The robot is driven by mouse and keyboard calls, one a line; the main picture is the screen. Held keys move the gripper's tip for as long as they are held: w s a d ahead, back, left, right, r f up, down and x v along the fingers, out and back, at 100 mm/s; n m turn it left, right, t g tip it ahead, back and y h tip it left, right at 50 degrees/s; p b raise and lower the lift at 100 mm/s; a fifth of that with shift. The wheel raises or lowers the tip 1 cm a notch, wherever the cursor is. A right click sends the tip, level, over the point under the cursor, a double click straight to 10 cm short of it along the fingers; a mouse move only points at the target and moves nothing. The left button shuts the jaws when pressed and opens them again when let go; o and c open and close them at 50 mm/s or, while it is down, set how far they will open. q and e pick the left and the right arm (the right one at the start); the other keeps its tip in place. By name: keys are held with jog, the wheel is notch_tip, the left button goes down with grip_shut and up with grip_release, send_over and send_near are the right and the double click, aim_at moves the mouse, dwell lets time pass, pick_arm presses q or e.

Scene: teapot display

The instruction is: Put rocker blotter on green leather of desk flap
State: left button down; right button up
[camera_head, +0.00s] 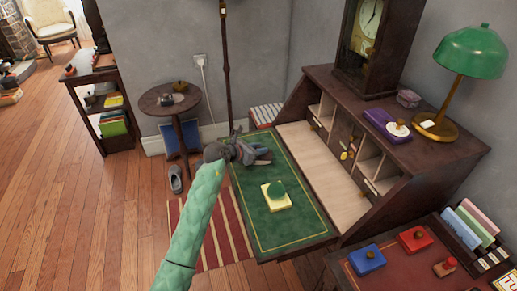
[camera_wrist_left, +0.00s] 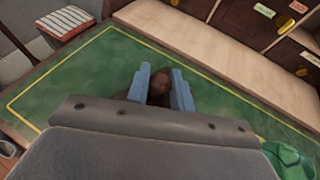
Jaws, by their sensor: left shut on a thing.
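The desk flap is folded down, and its green leather (camera_head: 290,225) has a thin gold border; the leather also fills much of the left wrist view (camera_wrist_left: 70,85). My left gripper (camera_head: 258,154) is over the far left part of the leather. In the left wrist view its blue fingers (camera_wrist_left: 161,88) are shut on a brown rounded knob, seemingly that of the rocker blotter (camera_wrist_left: 158,86). The blotter's body is mostly hidden by the gripper, so I cannot tell whether it touches the leather. My right gripper is not in view.
Blue (camera_head: 367,261) and red (camera_head: 415,239) knobbed blocks are at lower right. The near leather is clear.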

pick_arm(q)
jog(key=c, duration=1.2)
grip_release()
jog(key=shift+c, duration=0.2)
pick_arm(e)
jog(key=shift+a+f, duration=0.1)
pick_arm(q)
jog(key=shift+r, duration=0.1)
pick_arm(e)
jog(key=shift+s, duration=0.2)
pick_arm(q)
jog(key=shift+s+a, duration=0.25)
jog(key=shift+a, duration=0.1)
jog(key=b+v, duration=0.1)
jog(key=v, duration=1)
jog(key=shift+r+b, duration=0.25)
jog(key=shift+b, duration=0.1)
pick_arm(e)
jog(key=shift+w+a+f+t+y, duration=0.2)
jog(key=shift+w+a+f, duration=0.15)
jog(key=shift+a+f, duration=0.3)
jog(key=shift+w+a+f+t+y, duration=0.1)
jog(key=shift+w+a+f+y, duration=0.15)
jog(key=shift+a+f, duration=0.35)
pick_arm(q)
jog(key=shift+s+d, duration=0.1)
